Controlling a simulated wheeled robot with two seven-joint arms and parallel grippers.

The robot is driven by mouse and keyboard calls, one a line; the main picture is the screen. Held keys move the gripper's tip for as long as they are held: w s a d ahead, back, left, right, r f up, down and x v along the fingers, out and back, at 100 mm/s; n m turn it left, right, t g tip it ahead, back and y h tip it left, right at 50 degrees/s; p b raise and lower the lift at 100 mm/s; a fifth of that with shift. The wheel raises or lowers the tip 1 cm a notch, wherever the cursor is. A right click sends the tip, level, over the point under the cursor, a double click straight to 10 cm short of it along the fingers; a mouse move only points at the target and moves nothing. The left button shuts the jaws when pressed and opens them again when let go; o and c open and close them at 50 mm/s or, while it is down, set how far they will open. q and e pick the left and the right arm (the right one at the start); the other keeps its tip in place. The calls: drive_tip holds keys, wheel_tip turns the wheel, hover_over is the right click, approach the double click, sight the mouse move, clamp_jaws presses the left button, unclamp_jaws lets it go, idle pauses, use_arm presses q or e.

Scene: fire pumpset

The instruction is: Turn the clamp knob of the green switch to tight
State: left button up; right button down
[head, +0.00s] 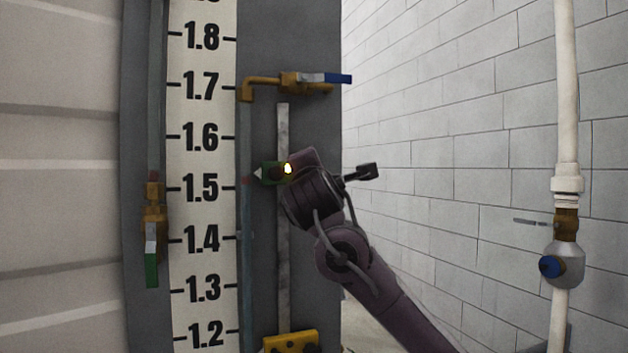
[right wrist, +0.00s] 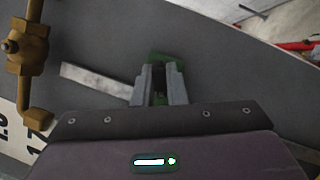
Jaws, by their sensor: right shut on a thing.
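The green switch (head: 269,174) sits on the vertical grey rail (head: 283,128) beside the scale, at a height between 1.5 and 1.6. Its pale pointer tip faces left toward the numbers. My right gripper (head: 288,172) is at the switch, coming from the lower right, and covers its right part. In the right wrist view, the two fingers (right wrist: 159,86) are close together in front of the green switch (right wrist: 157,60). They are shut on the clamp knob, which is mostly hidden between them. My left gripper is in neither view.
Above the switch is a brass pipe fitting (head: 290,83) with a blue lever (head: 338,78). A yellow block (head: 291,342) is at the rail's lower end. A green-handled valve (head: 151,250) hangs left of the scale (head: 203,160). A white pipe (head: 566,100) runs along the right wall.

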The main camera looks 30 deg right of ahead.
drive_tip(key=m+g, duration=0.1)
drive_tip(key=m, duration=0.3)
drive_tip(key=shift+r+m+g, duration=0.1)
drive_tip(key=shift+m+g, duration=0.3)
idle(0.4)
drive_tip(key=c, duration=1.5)
unclamp_jaws()
drive_tip(key=b+v, duration=0.2)
drive_tip(key=v, duration=0.5)
drive_tip(key=shift+s+a+r+b, duration=0.1)
drive_tip(key=shift+s+a+b, duration=0.05)
drive_tip(key=shift+s+b, duration=0.2)
